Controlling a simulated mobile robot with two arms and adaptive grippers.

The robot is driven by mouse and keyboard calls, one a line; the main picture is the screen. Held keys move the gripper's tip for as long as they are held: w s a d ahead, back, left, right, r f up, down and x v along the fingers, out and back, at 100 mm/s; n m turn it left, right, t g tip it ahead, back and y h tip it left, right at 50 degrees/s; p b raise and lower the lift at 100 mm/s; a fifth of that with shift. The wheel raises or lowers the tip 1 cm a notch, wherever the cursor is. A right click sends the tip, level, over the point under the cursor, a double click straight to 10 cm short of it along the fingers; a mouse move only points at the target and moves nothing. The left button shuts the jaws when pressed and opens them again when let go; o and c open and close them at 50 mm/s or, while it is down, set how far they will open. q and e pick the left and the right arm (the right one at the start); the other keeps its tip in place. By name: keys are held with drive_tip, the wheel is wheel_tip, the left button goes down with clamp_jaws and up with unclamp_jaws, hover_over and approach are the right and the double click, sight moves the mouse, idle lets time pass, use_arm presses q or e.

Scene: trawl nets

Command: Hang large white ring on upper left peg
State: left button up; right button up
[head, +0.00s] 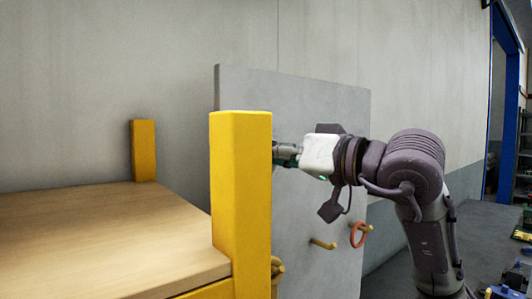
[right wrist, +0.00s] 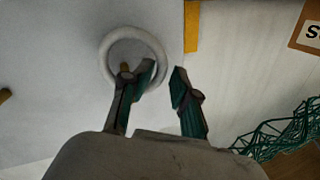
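The large white ring (right wrist: 107,65) shows in the right wrist view against the grey board. A yellow peg (right wrist: 125,70) shows inside its opening; I cannot tell whether the ring rests on it. My right gripper (right wrist: 165,70) is open, its fingers apart. The left finger overlaps the ring's lower right part, and the right finger is clear of it. In the head view the grey board (head: 290,90) stands upright; the yellow post hides the right gripper's fingertips, the ring and this peg. My left gripper is not in view.
A yellow post (head: 240,190) stands at the corner of a wooden table (head: 90,235), close in front of the board. An orange ring (head: 353,236) hangs by a lower peg (head: 365,228); another lower peg (head: 322,244) is bare. Green netting (right wrist: 285,130) lies at right in the wrist view.

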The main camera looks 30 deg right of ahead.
drive_tip(key=shift+w+d, duration=0.1)
drive_tip(key=shift+d, duration=0.25)
drive_tip(key=v, duration=1.2)
drive_tip(key=shift+a, duration=0.3)
